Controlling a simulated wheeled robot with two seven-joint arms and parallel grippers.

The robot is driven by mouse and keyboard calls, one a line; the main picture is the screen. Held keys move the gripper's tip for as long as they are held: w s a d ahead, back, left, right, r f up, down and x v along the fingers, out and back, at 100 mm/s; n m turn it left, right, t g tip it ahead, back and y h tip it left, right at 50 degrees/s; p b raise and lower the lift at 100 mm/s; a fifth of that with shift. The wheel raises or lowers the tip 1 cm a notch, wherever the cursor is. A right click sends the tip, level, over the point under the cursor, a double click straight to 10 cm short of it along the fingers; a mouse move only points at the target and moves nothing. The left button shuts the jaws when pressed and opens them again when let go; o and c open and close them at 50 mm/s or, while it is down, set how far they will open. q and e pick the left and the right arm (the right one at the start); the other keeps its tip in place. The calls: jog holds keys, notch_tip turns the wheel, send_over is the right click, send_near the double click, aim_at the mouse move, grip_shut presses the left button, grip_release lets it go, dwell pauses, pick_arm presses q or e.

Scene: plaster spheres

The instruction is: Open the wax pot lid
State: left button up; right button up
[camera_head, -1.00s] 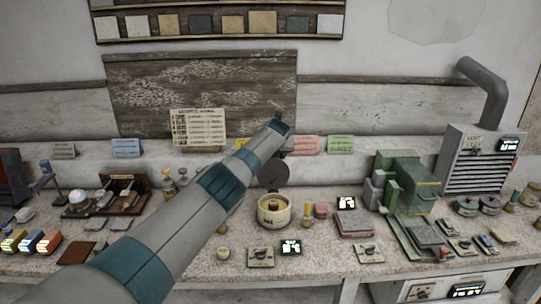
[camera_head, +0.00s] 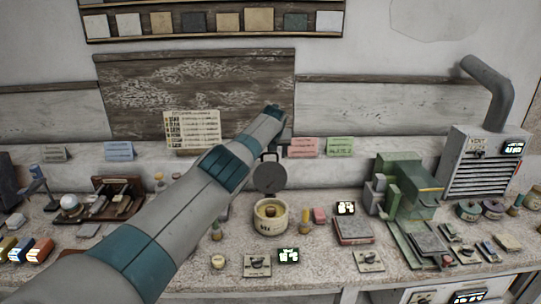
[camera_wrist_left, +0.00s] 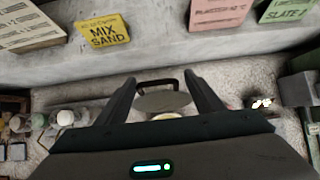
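In the left wrist view the lid (camera_wrist_left: 163,101) and handle (camera_wrist_left: 157,83) appear between the fingers, with gaps at both sides. My left gripper (camera_wrist_left: 160,80) is open and empty. In the head view its fingers are mostly hidden by the forearm, above and behind the lid. My right gripper is not in view.
A control plate with a knob (camera_head: 257,265) and a lit display (camera_head: 289,256) lie in front. Cards stand along the back ledge.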

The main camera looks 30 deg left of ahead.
pick_arm(q)
jog(key=shift+f, duration=0.25)
jog(key=shift+s, duration=0.15)
jog(key=shift+a, duration=0.1)
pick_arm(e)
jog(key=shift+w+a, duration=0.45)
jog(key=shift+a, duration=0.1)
pick_arm(q)
jog(key=shift+s+r, duration=0.1)
jog(key=shift+r, duration=0.05)
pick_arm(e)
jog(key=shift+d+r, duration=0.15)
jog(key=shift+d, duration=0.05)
pick_arm(q)
jog(key=shift+s+r+p, duration=0.1)
jog(key=shift+r+p, duration=0.2)
jog(key=shift+p, duration=0.1)
jog(key=b+v, duration=0.3)
jog(key=v, duration=1.3)
jog(key=shift+r+b, duration=0.2)
jog(key=shift+b, duration=0.15)
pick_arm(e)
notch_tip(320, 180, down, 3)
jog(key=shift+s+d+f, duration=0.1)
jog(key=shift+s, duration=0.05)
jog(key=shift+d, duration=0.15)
